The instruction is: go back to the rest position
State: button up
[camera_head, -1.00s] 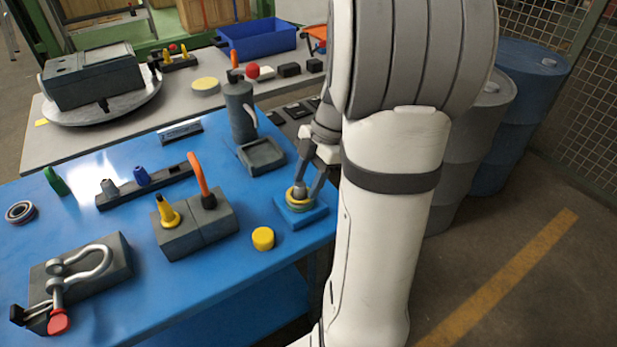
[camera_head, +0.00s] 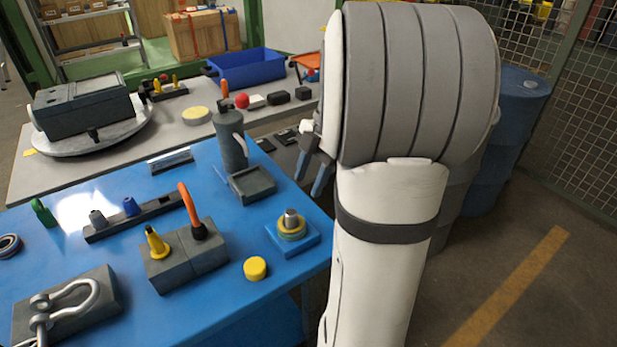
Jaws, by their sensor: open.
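My gripper (camera_head: 310,183) is open and empty, raised near the right edge of the blue table (camera_head: 120,185). It is above and to the right of a small blue base (camera_head: 298,246) that carries a yellow ring (camera_head: 291,233) around a metal post (camera_head: 291,217). The gripper stands apart from these parts. My own arm covers the right middle of the view and hides part of my wrist.
A grey table (camera_head: 30,170) is behind. Blue barrel (camera_head: 505,130) and mesh fence are at right.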

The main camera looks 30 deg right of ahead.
jog(key=s+a+f+m+t+h, duration=0.1)
jog(key=s+a+m+h, duration=0.1)
jog(key=s+a+m, duration=0.3)
jog(key=s+a+f+m+t+h, duration=0.1)
jog(key=s+a+m, duration=0.4)
jog(key=a+m, duration=0.5)
jog(key=m+h, duration=0.1)
jog(key=m, duration=0.2)
jog(key=shift+a+m+t, duration=0.3)
jog(key=shift+a+t, duration=0.1)
jog(key=shift+f, duration=0.1)
jog(key=shift+c, duration=0.5)
jog(key=shift+c, duration=0.5)
